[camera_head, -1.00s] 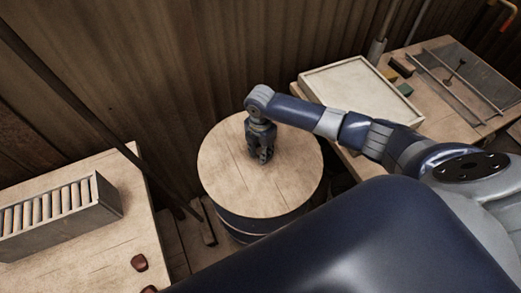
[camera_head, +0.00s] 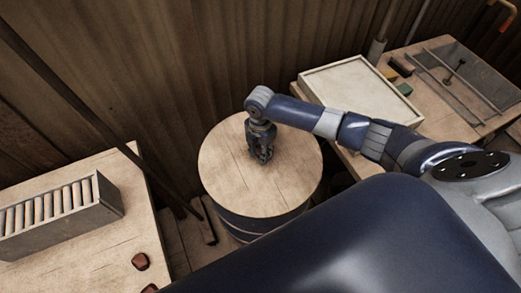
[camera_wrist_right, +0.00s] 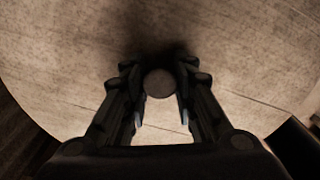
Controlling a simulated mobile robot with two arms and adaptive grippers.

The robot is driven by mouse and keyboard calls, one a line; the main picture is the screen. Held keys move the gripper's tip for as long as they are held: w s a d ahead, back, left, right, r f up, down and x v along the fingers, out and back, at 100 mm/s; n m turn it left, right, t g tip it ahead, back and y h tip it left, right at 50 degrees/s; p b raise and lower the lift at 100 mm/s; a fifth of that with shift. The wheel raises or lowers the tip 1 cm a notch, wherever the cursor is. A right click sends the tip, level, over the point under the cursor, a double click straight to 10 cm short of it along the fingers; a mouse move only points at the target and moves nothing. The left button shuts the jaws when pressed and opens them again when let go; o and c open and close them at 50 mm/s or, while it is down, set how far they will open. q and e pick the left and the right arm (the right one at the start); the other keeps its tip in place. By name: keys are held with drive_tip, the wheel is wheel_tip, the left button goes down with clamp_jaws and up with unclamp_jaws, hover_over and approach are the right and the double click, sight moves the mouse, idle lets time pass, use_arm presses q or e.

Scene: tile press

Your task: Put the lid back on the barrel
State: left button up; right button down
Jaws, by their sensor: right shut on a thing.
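The round wooden lid (camera_head: 225,165) lies flat on top of the dark barrel (camera_head: 262,226) in the head view and covers its top; no gap shows from here. My right gripper (camera_head: 262,158) points down at the middle of the lid. In the right wrist view the lid (camera_wrist_right: 240,60) fills most of the picture, and my right gripper (camera_wrist_right: 160,90) is shut on its round knob (camera_wrist_right: 159,83), with a finger on each side. My left gripper is not in view.
A table at the left holds a rack (camera_head: 62,215) of upright tiles and reddish pieces (camera_head: 140,261). A table at the right holds a pale tray (camera_head: 350,90) and a dark board (camera_head: 470,75). A wooden wall (camera_head: 170,60) stands close behind the barrel.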

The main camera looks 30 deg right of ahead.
idle(0.8)
drive_tip(key=shift+w, duration=0.1)
drive_tip(key=c, duration=0.7)
unclamp_jaws()
drive_tip(key=shift+c, duration=0.2)
drive_tip(key=shift+r+p, duration=3.55)
drive_tip(key=shift+p, duration=0.35)
clamp_jaws()
